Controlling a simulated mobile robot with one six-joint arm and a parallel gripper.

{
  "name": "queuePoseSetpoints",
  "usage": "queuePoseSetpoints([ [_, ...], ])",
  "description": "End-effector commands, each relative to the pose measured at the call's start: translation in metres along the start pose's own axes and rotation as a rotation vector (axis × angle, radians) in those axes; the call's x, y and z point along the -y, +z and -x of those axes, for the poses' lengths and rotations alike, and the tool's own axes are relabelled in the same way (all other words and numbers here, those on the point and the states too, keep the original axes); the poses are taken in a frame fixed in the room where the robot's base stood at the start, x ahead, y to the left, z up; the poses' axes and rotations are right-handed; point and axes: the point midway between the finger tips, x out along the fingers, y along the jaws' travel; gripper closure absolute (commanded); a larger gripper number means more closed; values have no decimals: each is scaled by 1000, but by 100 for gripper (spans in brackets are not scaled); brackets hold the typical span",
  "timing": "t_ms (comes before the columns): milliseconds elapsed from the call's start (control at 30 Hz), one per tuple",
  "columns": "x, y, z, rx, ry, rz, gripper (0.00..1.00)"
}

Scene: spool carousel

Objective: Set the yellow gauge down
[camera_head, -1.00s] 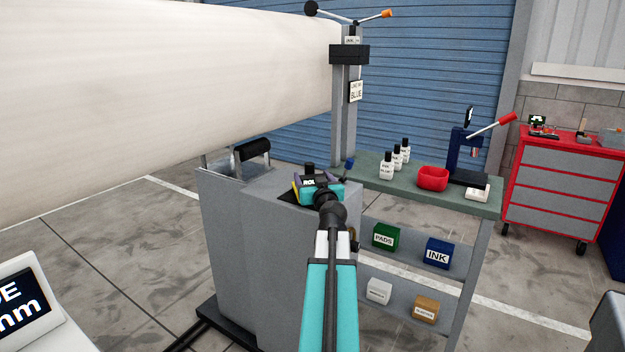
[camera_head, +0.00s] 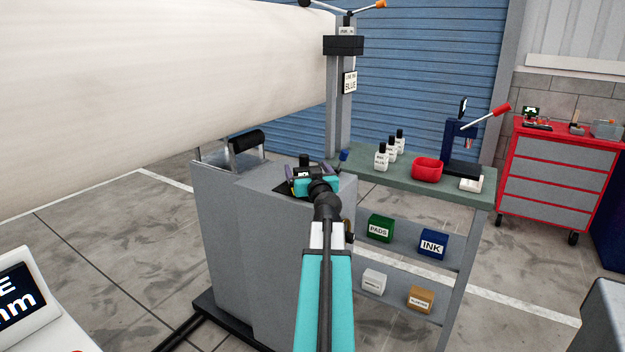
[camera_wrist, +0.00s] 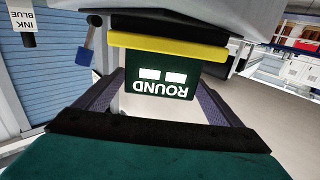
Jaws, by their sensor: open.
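The yellow gauge shows in the wrist view as a yellow bar (camera_wrist: 165,47). A dark panel (camera_wrist: 160,85) with upside-down letters ROUND and two white patches adjoins it; I cannot tell whether it is part of the gauge. My gripper (camera_wrist: 161,98) is open, with its purple-grey fingers on either side of the panel. In the head view my gripper (camera_head: 308,179) is low over the top of a grey cabinet (camera_head: 265,190). The yellow is not visible there, and whether the gauge rests on the cabinet is hidden.
A big pale roll (camera_head: 160,85) hangs over the cabinet's left side. A green bench (camera_head: 400,174) at right holds several bottles, a red bowl (camera_head: 427,168) and a lever press (camera_head: 460,150). A post (camera_head: 342,100) stands behind the cabinet.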

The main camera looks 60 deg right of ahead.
Motion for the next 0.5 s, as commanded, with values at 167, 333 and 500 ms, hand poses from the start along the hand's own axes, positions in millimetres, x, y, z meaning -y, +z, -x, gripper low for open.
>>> queuePoseSetpoints([
  [167,0,1,13,-1,1,1,11],
  [333,0,1,29,0,1,2,11],
  [500,0,1,45,0,1,0,11],
])
